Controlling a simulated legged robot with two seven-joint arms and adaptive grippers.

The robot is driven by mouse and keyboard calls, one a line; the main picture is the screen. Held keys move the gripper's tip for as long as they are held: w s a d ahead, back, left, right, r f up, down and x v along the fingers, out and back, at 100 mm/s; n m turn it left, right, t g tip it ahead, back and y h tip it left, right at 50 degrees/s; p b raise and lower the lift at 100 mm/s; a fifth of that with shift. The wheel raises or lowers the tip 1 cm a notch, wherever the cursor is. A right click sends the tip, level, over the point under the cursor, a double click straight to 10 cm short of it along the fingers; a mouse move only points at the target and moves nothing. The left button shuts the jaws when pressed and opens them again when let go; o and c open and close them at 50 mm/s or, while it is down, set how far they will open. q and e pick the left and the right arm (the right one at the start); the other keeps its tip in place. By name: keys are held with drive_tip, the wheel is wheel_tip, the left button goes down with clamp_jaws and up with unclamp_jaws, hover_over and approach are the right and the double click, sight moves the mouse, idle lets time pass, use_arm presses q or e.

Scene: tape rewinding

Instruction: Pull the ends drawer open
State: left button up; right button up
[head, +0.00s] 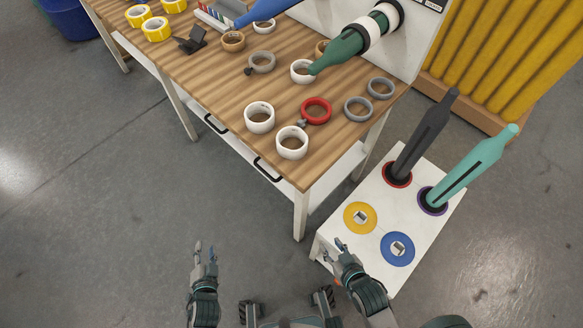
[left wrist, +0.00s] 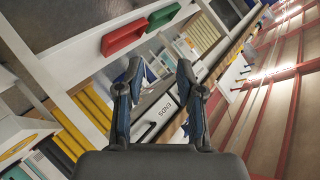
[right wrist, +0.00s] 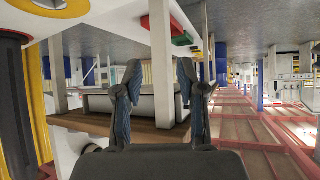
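The workbench (head: 190,85) has two black drawer handles on its front edge, a farther one (head: 215,124) and a nearer one (head: 267,169). Both drawers look closed. In the left wrist view, a pale drawer front carries a label (left wrist: 166,105) that seems to read ENDS, tilted and partly behind the fingers. In the head view I cannot tell which handle goes with it. My left gripper (head: 205,248) is open and empty, in front of the bench and apart from both handles. My right gripper (head: 334,251) is open and empty, close to the white stand (head: 325,250).
The white stand holds a yellow disc (head: 360,217), a blue disc (head: 397,249), a dark bottle (head: 425,137) and a teal bottle (head: 470,168). Tape rolls, including a red one (head: 316,110), lie on the bench. The floor left of my left gripper is clear.

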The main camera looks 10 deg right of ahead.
use_arm(q)
drive_tip(key=w+d+r+m+t+h, duration=0.4)
drive_tip(key=w+d+r+m, duration=0.1)
drive_tip(key=m, duration=0.1)
drive_tip(key=m+h, duration=0.7)
drive_tip(key=m, duration=0.2)
approach(264, 170)
drive_tip(key=shift+h, duration=0.3)
drive_tip(key=shift+f+x, duration=0.15)
drive_tip(key=shift+x, duration=1.5)
drive_tip(key=shift+f+x, duration=0.2)
drive_tip(key=shift+x, duration=1.45)
drive_tip(key=shift+f+x, duration=0.15)
drive_tip(key=shift+x, duration=1.45)
use_arm(e)
drive_tip(key=w+a+r+t+y, duration=0.1)
drive_tip(key=w+r+t, duration=0.1)
drive_tip(key=r+t, duration=0.2)
drive_tip(key=w+a+r+t+y, duration=0.1)
drive_tip(key=w+r+t, duration=0.2)
drive_tip(key=r, duration=0.8)
drive_tip(key=shift+w+a+r+t, duration=0.25)
drive_tip(key=shift+w+t, duration=0.1)
drive_tip(key=shift+t, duration=0.65)
use_arm(q)
drive_tip(key=shift+w, duration=0.1)
clamp_jaws()
use_arm(e)
drive_tip(key=shift+f, duration=0.1)
